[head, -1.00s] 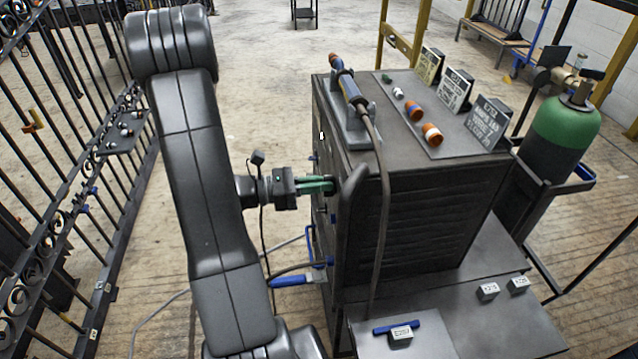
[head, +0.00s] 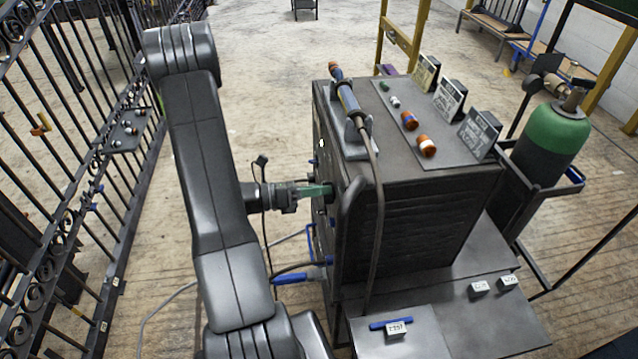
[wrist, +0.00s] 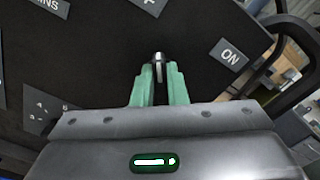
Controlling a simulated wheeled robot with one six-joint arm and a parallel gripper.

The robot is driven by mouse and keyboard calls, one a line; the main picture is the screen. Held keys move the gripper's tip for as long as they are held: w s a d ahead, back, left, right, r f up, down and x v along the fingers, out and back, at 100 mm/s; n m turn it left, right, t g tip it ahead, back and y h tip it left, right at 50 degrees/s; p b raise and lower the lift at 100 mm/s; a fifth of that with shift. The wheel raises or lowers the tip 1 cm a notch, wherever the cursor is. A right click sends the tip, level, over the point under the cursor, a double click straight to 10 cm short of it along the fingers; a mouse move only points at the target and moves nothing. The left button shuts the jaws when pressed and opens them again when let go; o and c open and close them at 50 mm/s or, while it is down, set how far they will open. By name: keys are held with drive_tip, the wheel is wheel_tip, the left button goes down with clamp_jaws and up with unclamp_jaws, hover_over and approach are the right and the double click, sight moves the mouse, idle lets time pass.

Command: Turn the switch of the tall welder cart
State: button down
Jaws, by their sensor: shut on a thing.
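The tall welder cart (head: 405,215) is a dark, louvred cabinet right of my arm. My gripper (head: 330,190) reaches its left-facing panel, where the fingertips meet a dark knob that the head view mostly hides. In the wrist view, my gripper's green fingers (wrist: 158,80) are shut on the switch (wrist: 159,62), a small dark knob with a pale stripe showing between the tips. An "ON" label (wrist: 231,56) lies to the right of the switch on the dark panel. Other labels sit at the top and lower left, partly cut off or too small to read.
A dark curved handle (head: 352,198) stands close beside my gripper. A torch (head: 348,98) with a cable lies on the cart top. A green-topped cylinder (head: 552,135) stands at right. An iron fence (head: 75,180) runs along the left, with open floor between.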

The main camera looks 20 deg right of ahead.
drive_tip(key=shift+n, duration=0.3)
drive_tip(key=c, duration=1.5)
unclamp_jaws()
drive_tip(key=shift+o, duration=0.2)
drive_tip(key=shift+w+a, duration=0.1)
drive_tip(key=v, duration=1.3)
drive_tip(key=shift+a+b, duration=0.35)
drive_tip(key=shift+b, duration=0.1)
drive_tip(key=shift+d+f, duration=0.1)
drive_tip(key=shift+d, duration=0.05)
drive_tip(key=p+x, duration=0.1)
drive_tip(key=x, duration=1.2)
drive_tip(key=shift+d, duration=0.3)
